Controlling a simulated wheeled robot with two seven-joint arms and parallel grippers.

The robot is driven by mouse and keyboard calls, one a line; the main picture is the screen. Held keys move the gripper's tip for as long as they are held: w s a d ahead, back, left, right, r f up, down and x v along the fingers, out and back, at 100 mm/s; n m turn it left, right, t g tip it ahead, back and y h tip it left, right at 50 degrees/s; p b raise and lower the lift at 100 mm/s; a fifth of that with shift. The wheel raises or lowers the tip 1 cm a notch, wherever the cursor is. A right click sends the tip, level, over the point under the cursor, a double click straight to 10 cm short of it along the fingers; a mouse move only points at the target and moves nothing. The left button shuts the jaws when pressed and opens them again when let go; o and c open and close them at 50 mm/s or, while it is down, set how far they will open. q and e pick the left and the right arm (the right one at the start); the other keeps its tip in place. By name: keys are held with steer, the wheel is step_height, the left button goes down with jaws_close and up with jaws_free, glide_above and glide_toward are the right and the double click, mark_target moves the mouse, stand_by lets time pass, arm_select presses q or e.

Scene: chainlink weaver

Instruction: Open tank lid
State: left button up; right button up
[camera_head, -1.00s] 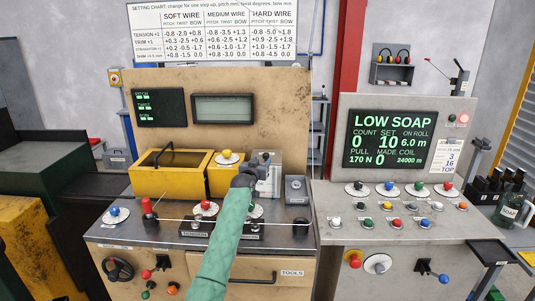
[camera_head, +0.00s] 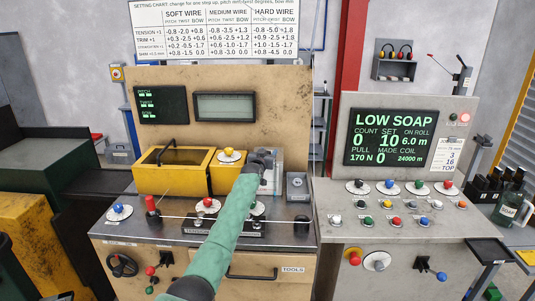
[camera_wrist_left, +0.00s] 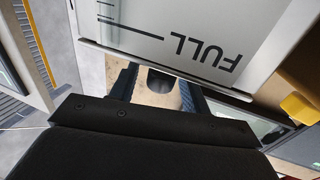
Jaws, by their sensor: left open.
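The tank (camera_head: 271,182) is a pale box with a level scale, standing on the machine top right of the yellow housing. My left gripper (camera_head: 263,157) is at the top of the tank and hides part of it. In the left wrist view, the tank's face (camera_wrist_left: 180,30) with the word FULL is close in front. My left gripper's fingers (camera_wrist_left: 158,88) are apart there, with a dark rounded piece showing between them; I cannot tell whether it belongs to the lid. The lid is not clearly visible. My right gripper is not in view.
The yellow housing (camera_head: 170,178) with a dark handle stands left of the tank, and a small grey box (camera_head: 298,187) stands right of it. A red-topped post (camera_head: 151,203) and a thin wire lie in front. The tall panel (camera_head: 280,100) rises behind.

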arm_select(q)
steer(key=shift+c, duration=0.2)
jaws_close()
steer(key=shift+r, duration=0.2)
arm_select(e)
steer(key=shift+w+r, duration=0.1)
